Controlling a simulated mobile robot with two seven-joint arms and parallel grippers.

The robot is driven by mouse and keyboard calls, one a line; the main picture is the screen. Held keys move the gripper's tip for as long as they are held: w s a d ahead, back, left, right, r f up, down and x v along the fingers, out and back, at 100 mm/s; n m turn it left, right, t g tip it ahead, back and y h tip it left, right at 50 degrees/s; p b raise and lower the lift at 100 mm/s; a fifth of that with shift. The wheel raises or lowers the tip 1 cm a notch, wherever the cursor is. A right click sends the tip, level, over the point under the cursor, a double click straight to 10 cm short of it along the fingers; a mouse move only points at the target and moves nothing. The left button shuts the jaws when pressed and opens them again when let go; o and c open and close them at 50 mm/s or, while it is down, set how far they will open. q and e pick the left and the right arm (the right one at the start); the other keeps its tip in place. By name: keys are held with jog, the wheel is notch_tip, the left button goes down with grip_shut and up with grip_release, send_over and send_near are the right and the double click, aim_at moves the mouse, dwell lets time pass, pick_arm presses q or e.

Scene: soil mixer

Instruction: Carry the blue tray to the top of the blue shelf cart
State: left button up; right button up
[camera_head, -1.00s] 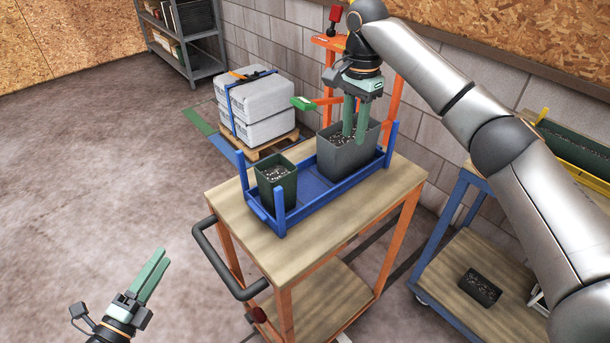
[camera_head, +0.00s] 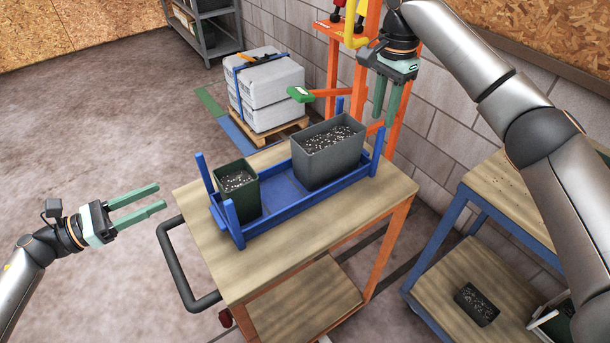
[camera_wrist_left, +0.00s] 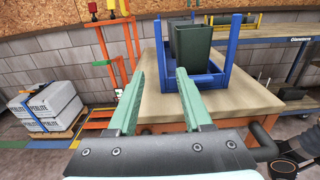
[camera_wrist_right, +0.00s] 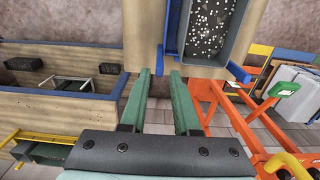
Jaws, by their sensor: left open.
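The blue tray (camera_head: 281,191) with corner posts sits on the wooden top of the orange cart (camera_head: 300,236). It holds a dark green pot (camera_head: 237,194) at its left end and a larger grey bin (camera_head: 330,160) at its right end, both with speckled soil. My left gripper (camera_head: 161,197) is open and empty, left of the cart, pointing toward the tray. My right gripper (camera_head: 384,115) is open and empty, pointing down beside the tray's far right end. The blue shelf cart (camera_head: 505,197) stands at the right, its wooden top partly hidden by my right arm.
A push handle (camera_head: 178,270) sticks out at the orange cart's left. A small dark container (camera_head: 477,304) lies on the blue cart's lower shelf. White bags (camera_head: 268,90) on a pallet and an orange frame (camera_head: 388,100) stand behind. The floor at left is clear.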

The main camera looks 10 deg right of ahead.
dwell(0.3)
pick_arm(q)
jog(key=x, duration=1.2)
jog(key=shift+w+d, duration=0.15)
jog(key=shift+d, duration=0.1)
pick_arm(e)
send_over(370, 177)
notch_tip(370, 177, down, 12)
jog(key=shift+w+f, duration=0.15)
jog(key=shift+f, duration=0.1)
pick_arm(q)
jog(key=shift+c, duration=0.2)
pick_arm(e)
jog(key=shift+c, duration=0.2)
pick_arm(q)
jog(key=c, duration=0.4)
pick_arm(e)
grip_shut()
pick_arm(q)
grip_shut()
jog(key=shift+r, duration=0.15)
pick_arm(e)
jog(key=shift+r, duration=0.1)
